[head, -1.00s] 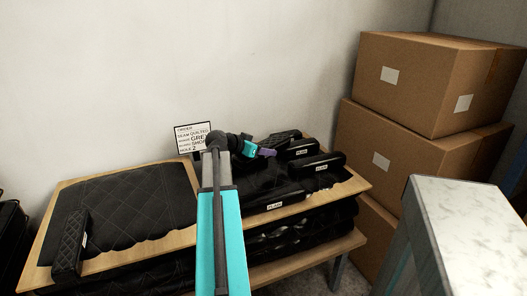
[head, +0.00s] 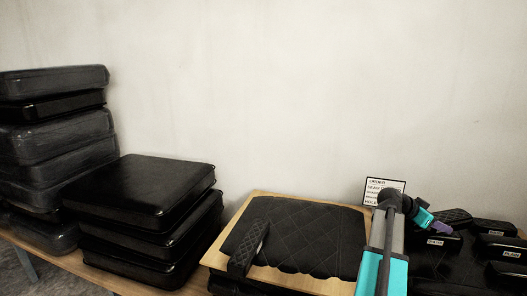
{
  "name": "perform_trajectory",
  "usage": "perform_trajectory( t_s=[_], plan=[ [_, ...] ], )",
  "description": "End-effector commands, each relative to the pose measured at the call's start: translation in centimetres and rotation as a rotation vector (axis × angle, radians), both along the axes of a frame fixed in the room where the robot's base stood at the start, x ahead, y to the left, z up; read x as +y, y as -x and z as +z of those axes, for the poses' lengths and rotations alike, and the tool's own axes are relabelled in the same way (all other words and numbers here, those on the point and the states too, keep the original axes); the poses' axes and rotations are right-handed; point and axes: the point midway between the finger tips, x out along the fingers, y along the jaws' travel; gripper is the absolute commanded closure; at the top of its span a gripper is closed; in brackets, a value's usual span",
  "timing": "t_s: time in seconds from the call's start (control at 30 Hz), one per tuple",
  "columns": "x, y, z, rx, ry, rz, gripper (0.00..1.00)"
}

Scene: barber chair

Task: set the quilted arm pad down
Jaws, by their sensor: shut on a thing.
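My gripper (head: 440,229), with purple fingertips, is over the right part of the table, among the black arm pads. It is shut on a dark quilted arm pad (head: 456,216), which shows just behind the fingertips. The contact is small and partly hidden, and I cannot tell whether this pad touches what lies below. A second quilted arm pad (head: 248,248) lies at the left on a light wooden board (head: 262,277), beside a black quilted panel (head: 310,232).
Several smooth black pads with white labels (head: 492,228) crowd the right. An order card (head: 384,191) stands at the wall behind my arm. Stacked black cushions (head: 140,190) and a taller cushion stack (head: 58,140) fill the left.

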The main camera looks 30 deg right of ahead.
Motion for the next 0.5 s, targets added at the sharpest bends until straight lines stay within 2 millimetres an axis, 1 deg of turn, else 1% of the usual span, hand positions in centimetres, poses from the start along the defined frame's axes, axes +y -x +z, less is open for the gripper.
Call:
perform_trajectory(
  t_s=[0.03,0.1,0.27,0.3,0.5],
  plan=[
    [0.6,-1.7,0.5,0.000,0.002,0.024,0.89],
    [1.4,-3.8,0.9,0.000,0.002,0.052,0.89],
    [3.5,-8.3,1.8,0.001,0.003,0.116,0.89],
    [4.1,-9.4,2.0,0.001,0.003,0.132,0.89],
    [7.2,-14.7,2.7,0.000,0.002,0.209,0.89]
  ],
)
